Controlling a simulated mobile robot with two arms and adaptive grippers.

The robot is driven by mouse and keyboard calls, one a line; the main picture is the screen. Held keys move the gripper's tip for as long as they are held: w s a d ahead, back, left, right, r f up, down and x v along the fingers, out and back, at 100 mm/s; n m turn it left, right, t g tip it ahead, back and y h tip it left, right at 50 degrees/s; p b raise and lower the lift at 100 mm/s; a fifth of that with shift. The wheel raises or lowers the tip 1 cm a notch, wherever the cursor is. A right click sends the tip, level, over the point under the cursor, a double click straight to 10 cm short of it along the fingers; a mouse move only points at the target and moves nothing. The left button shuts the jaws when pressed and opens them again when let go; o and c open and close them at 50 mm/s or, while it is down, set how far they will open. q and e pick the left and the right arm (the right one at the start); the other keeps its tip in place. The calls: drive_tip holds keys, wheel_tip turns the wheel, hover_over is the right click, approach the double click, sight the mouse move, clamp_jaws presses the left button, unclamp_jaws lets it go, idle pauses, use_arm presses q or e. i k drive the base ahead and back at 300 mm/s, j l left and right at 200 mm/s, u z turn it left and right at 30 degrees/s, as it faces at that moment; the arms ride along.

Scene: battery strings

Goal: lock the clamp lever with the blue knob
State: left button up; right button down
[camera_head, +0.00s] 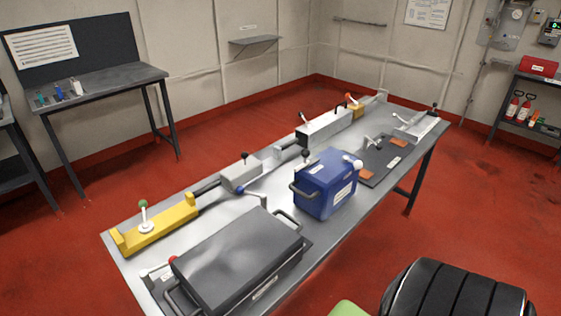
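The clamp lever with the blue knob (240,189) is on the grey metal table, between the light grey block and the dark grey case. Its thin arm runs right from the knob and looks close to level. Its pivot end is near the case's back handle, and its clamp parts are too small to make out. I cannot tell from this view whether it is locked. Neither of my grippers is in view.
The long table (330,225) also carries a dark case (235,255), a blue container (326,187), a yellow bracket (160,228) and a light grey block (241,174). A green-knobbed lever (143,204) stands upright. A red knob (173,260) is at the left front. Red floor is open around the table.

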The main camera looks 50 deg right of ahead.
sight(240, 189)
drive_tip(key=z, duration=1.25)
drive_tip(key=l+z, duration=0.1)
drive_tip(key=l, duration=0.2)
drive_tip(key=i+l+z, duration=0.1)
drive_tip(key=l, duration=0.15)
